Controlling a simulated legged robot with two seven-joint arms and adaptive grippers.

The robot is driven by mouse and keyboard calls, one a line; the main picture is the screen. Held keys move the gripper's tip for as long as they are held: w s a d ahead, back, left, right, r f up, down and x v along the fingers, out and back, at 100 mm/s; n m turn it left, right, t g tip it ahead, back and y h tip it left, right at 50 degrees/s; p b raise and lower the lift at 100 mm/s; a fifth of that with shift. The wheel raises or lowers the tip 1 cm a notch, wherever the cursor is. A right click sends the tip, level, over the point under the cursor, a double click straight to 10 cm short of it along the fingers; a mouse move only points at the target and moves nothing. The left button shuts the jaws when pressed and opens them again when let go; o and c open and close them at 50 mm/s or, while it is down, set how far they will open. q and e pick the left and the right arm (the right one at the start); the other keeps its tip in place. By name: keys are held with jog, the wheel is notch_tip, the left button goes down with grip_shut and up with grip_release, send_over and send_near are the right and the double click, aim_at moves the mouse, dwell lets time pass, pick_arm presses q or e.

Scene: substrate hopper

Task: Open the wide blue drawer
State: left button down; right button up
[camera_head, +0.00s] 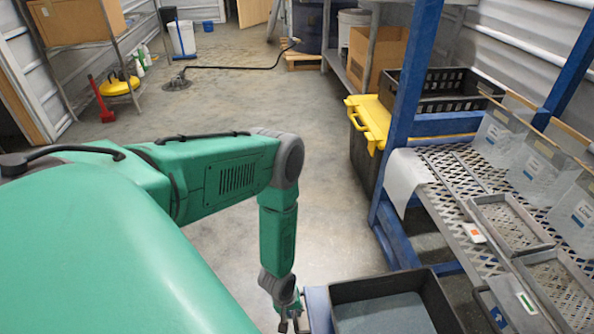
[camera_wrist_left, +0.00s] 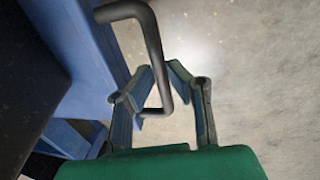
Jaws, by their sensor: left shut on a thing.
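The wide blue drawer (camera_head: 318,310) is at the bottom of the head view, its blue front facing left. Its dark-walled inside with a grey bottom or content is visible from above, so it stands out from under the rack; its near end is cut off. In the left wrist view the blue front (camera_wrist_left: 85,60) is on the left, with a dark bent bar handle (camera_wrist_left: 150,40) standing off it. My left gripper (camera_head: 288,320) is at the front. In the wrist view its fingers (camera_wrist_left: 165,78) are shut around the handle. My right gripper is not in view.
The blue rack (camera_head: 405,100) with a perforated metal shelf (camera_head: 450,175) stands to the right, holding clear bins (camera_head: 545,175) and metal trays (camera_head: 510,222). A yellow-lidded black box (camera_head: 370,125) stands beyond the drawer. The concrete floor (camera_head: 325,200) left of the drawer is clear.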

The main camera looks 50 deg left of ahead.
pick_arm(q)
jog(key=shift+s+a, duration=0.15)
jog(key=c, duration=1.6)
grip_release()
jog(key=shift+r, duration=0.3)
jog(key=r, duration=0.3)
jog(key=s+r, duration=0.1)
jog(key=r, duration=0.3)
jog(key=a+r, duration=0.1)
jog(key=r, duration=0.3)
jog(key=shift+s, duration=0.35)
